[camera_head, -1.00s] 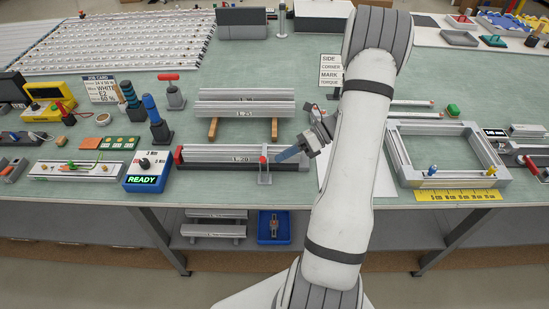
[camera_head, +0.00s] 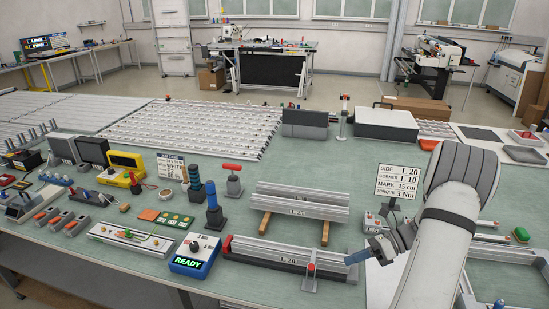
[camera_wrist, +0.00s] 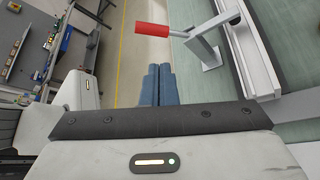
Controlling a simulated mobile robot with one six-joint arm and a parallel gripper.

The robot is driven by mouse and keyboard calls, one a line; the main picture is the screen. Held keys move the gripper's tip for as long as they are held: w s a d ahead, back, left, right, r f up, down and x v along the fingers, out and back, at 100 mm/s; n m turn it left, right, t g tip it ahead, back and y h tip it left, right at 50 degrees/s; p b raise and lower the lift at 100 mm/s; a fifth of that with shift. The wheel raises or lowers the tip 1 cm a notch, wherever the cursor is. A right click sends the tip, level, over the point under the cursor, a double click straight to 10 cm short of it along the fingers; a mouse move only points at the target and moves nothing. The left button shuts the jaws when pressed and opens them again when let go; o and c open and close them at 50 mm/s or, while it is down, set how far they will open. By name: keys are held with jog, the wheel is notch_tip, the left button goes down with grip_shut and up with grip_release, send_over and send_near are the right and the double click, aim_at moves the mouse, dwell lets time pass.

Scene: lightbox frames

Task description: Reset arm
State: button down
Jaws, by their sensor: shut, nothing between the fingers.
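My gripper (camera_head: 355,257) is at the right of the head view, just right of the front aluminium profile marked L 20 (camera_head: 265,250). Its blue fingers are together with nothing between them. In the wrist view the shut fingers (camera_wrist: 156,84) point away over the floor beyond the bench edge. A red-handled clamp (camera_wrist: 165,30) stands to their right there, apart from them. My white arm hides part of the bench at the right.
A sign (camera_head: 397,182) reads side L 20, corner L 10, mark 15 cm, torque 3 Nm. Profiles marked L 35 (camera_head: 300,208) lie on wooden blocks. A blue box (camera_head: 193,254) shows READY. A red-handled tool (camera_head: 233,180) and a slatted rack (camera_head: 190,128) stand farther left and back.

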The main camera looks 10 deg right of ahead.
jog(key=s+a+r+n+g+h+b, duration=0.3)
jog(key=s+a+r+n+h, duration=0.2)
jog(key=a+r+n+h, duration=0.5)
jog(key=s+a+r+n+t+h+b, duration=0.3)
jog(key=s+a+n+t, duration=0.2)
jog(key=n, duration=1.2)
jog(key=s+a, duration=0.3)
jog(key=s, duration=0.2)
jog(key=shift+a, duration=0.3)
